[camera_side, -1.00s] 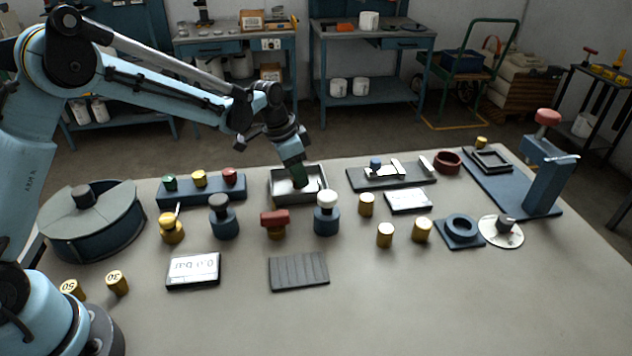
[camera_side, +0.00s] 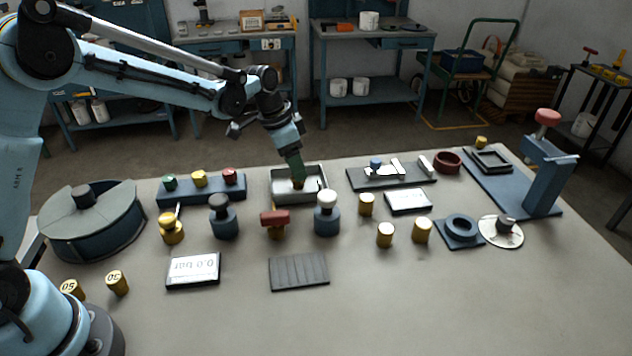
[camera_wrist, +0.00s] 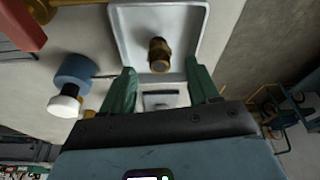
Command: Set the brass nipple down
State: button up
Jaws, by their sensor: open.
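The brass nipple (camera_side: 299,184) lies in the grey tray (camera_side: 322,174) at the far middle of the table. In the wrist view the brass nipple (camera_wrist: 159,56) rests on the pale floor of the tray (camera_wrist: 124,32), clear of its walls. My gripper (camera_side: 297,178) is over the tray, with its green fingers pointing down. In the wrist view my gripper (camera_wrist: 164,80) has its fingers wide apart, with nothing between them. The nipple is just beyond the fingertips in that view and touches neither finger.
A white-topped blue valve (camera_side: 326,215) and a red-handled brass valve (camera_side: 274,222) stand in front of the tray. A blue block with coloured caps (camera_side: 220,190) is left of it. A flat plate with small parts (camera_side: 378,181) is right.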

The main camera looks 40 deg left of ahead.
jog(key=v, duration=0.9)
jog(key=s+a+n+t+y, duration=0.1)
jog(key=s+n+t, duration=0.3)
jog(key=s, duration=1.6)
jog(key=n, duration=0.3)
jog(key=shift+t+y, duration=0.3)
jog(key=shift+t, duration=0.1)
